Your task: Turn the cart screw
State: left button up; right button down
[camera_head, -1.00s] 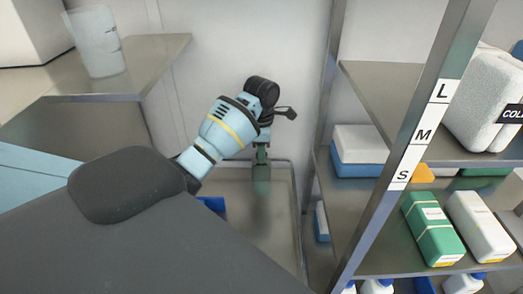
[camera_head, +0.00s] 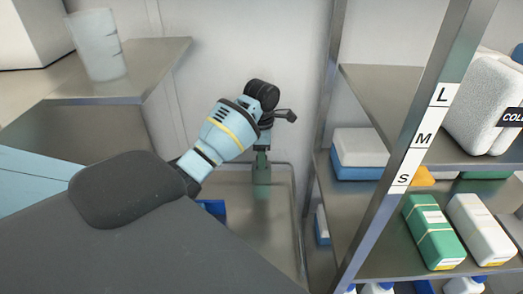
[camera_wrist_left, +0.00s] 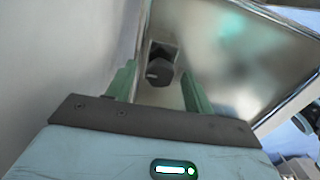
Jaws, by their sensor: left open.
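The cart screw shows as a dark knob (camera_wrist_left: 160,72) in the left wrist view, on the metal cart (camera_wrist_left: 225,60). My left gripper (camera_wrist_left: 158,70) has its two green fingers apart, one on each side of the knob in the picture. I cannot tell whether they touch it. In the head view my left gripper (camera_head: 262,170) points down over the metal cart (camera_head: 282,190); the arm and gripper hide the screw there. My right gripper is not in view.
A metal rack (camera_head: 398,170) with boxes, including a green one (camera_head: 432,232), stands at the right. A metal shelf (camera_head: 130,62) with a clear cup (camera_head: 96,45) is at the left. A blue item (camera_head: 214,207) lies beneath my arm. A wall is close behind.

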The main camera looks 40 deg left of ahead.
pick_arm(q)
jog(key=shift+r, duration=3.85)
jog(key=shift+s+d+f, duration=0.1)
